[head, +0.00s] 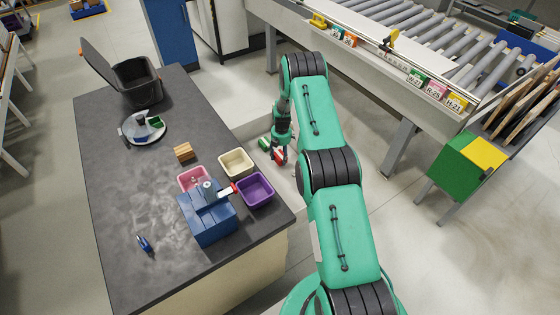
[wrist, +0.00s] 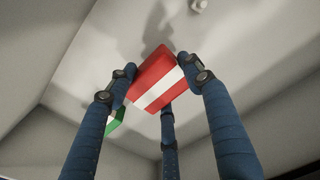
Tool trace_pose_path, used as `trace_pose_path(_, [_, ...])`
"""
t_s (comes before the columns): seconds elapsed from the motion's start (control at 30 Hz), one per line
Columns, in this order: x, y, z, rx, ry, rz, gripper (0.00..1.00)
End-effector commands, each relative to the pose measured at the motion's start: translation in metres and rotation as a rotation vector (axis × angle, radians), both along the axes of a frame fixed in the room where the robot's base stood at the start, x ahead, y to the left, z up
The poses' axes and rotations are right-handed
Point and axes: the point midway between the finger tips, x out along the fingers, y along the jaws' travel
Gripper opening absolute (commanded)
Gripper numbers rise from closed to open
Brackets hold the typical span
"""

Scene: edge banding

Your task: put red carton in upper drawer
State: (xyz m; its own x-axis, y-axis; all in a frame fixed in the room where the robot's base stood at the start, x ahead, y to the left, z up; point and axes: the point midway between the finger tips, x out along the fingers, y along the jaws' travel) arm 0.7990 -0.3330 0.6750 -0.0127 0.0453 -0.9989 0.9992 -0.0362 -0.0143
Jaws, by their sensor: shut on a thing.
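The red carton (wrist: 152,70), with a white stripe across it, is between the blue fingers of my gripper (wrist: 160,80) in the wrist view. My gripper is shut on it. In the head view the red carton (head: 281,156) shows as a small patch below my gripper (head: 278,151), right of the dark counter. A pale, walled space (wrist: 60,60), seemingly an open drawer, surrounds the carton in the wrist view. I cannot tell whether the carton touches its floor. A green-and-white item (wrist: 115,123) is partly hidden behind the left finger; it also shows in the head view (head: 264,143).
The dark counter (head: 110,190) holds a blue device (head: 210,222), pink, cream (head: 237,164) and purple (head: 255,190) bins, a scale (head: 143,128) and a black bin (head: 138,85). A roller conveyor (head: 430,45) stands at the upper right.

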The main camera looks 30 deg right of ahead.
Motion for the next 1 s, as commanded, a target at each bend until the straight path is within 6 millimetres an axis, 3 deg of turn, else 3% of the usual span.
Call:
trace_pose_path(0.53, [0.006, -0.002, -0.002, 0.000, 0.000, 0.000, 0.24])
trace_pose_path(1.0, [0.006, -0.002, -0.035, 0.000, 0.000, 0.000, 0.24])
